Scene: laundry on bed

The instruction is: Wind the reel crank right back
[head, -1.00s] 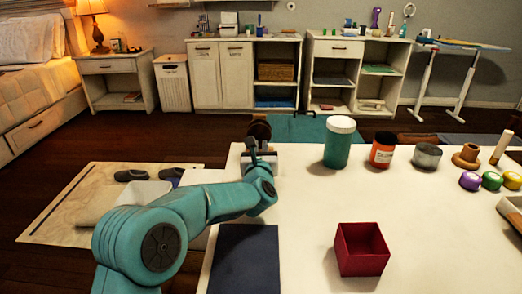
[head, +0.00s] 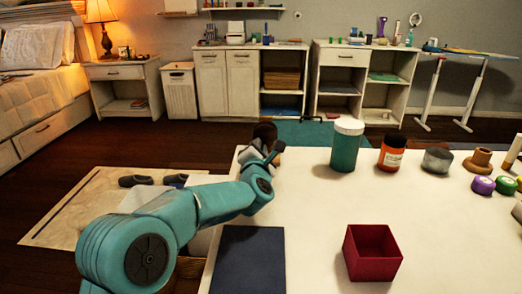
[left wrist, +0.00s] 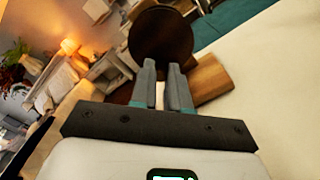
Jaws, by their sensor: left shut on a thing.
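The reel shows as a dark brown round disc (left wrist: 160,38) just beyond my left fingertips in the left wrist view. In the head view the reel (head: 265,131) stands at the far left corner of the white table, partly behind my gripper. A wooden block (left wrist: 208,80) shows beside the fingers, below the disc. My left gripper (head: 274,150) is at the reel, and its two fingers (left wrist: 163,68) point at the disc. They are shut on the reel crank, which is mostly hidden between them. My right gripper is not in view.
A red open box (head: 372,270) and a dark blue mat (head: 248,262) lie on the near table. A teal jar (head: 346,148), an orange jar (head: 391,153) and a grey tin (head: 436,160) stand along the far edge. The table's middle is clear.

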